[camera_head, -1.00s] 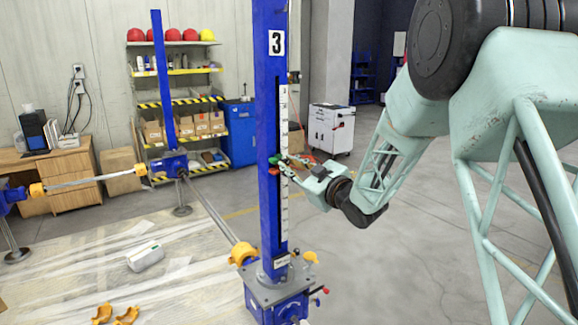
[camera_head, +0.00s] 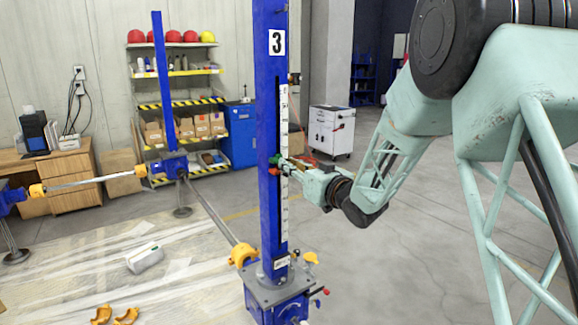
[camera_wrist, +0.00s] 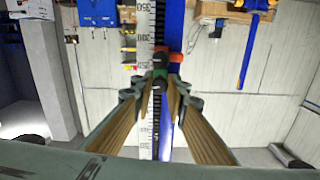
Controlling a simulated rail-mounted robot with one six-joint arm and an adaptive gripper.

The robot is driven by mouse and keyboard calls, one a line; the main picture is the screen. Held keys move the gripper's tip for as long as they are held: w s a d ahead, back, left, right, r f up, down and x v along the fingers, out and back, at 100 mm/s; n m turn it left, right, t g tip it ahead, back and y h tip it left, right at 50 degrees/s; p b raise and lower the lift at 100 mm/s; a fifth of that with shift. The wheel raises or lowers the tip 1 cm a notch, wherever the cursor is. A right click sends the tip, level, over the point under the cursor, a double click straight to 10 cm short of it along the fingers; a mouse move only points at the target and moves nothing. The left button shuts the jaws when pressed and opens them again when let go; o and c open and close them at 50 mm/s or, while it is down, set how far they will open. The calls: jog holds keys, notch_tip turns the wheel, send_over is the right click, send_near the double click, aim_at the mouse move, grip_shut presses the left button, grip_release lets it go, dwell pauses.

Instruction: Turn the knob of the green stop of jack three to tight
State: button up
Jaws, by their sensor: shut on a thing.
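Jack three's blue column (camera_head: 268,110) bears the number plate 3 (camera_head: 277,42) and a white scale strip. The green stop (camera_head: 276,159) sits on the column just above a red stop (camera_head: 274,171). My gripper (camera_head: 289,164) reaches in from the right at the height of the stops. In the wrist view, which looks upside down, the green stop (camera_wrist: 157,70) lies between my fingertips (camera_wrist: 161,84). My gripper is shut on its small dark knob (camera_wrist: 160,82), which the fingertips partly hide. The red stop (camera_wrist: 176,57) shows just beyond the green one.
The jack's base (camera_head: 277,292) carries yellow and red handles, and a shaft with a yellow coupling (camera_head: 242,254) meets it. A second jack column (camera_head: 162,85) stands behind left, before shelves. A white cabinet (camera_head: 331,130) is behind right. The floor to the right is clear.

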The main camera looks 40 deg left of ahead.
jog(key=shift+m, duration=1.2)
jog(key=o, duration=0.9)
jog(key=shift+d, duration=0.1)
jog(key=shift+v, duration=5.95)
jog(key=shift+s, duration=0.1)
